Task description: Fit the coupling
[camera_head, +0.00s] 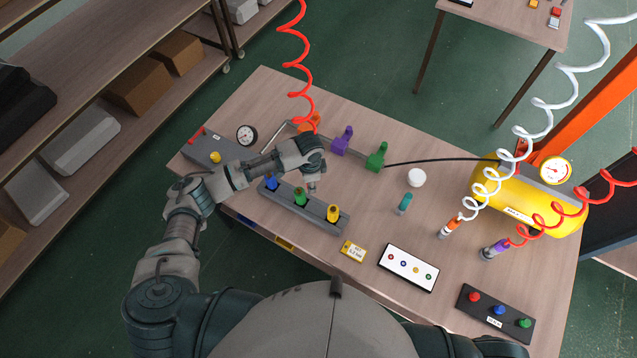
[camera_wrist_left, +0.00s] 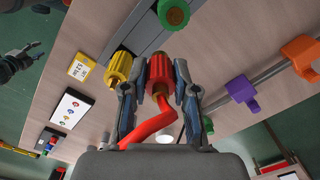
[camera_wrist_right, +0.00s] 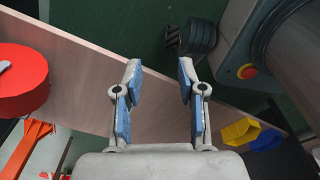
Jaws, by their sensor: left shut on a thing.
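My left gripper (camera_head: 312,184) is above the grey block (camera_head: 322,222) that holds blue (camera_head: 271,183), green (camera_head: 300,196) and yellow (camera_head: 333,213) fittings. In the left wrist view my left gripper (camera_wrist_left: 161,90) is shut on a red ribbed coupling (camera_wrist_left: 159,72) with a curved red hose (camera_wrist_left: 150,126). The yellow fitting (camera_wrist_left: 118,68) is just left of it there, and the green fitting (camera_wrist_left: 173,13) is at the top. Whether the red coupling touches the block is unclear. My right gripper (camera_wrist_right: 158,85) is open and empty; the head view does not show it.
Purple (camera_head: 342,141) and green (camera_head: 376,157) hooks sit on a rail behind the block. A yellow tank (camera_head: 533,205) with coiled hoses stands right. A white card (camera_head: 408,267) and a dark block (camera_head: 495,312) lie in front. Yellow and blue bins (camera_wrist_right: 240,131) show in the right wrist view.

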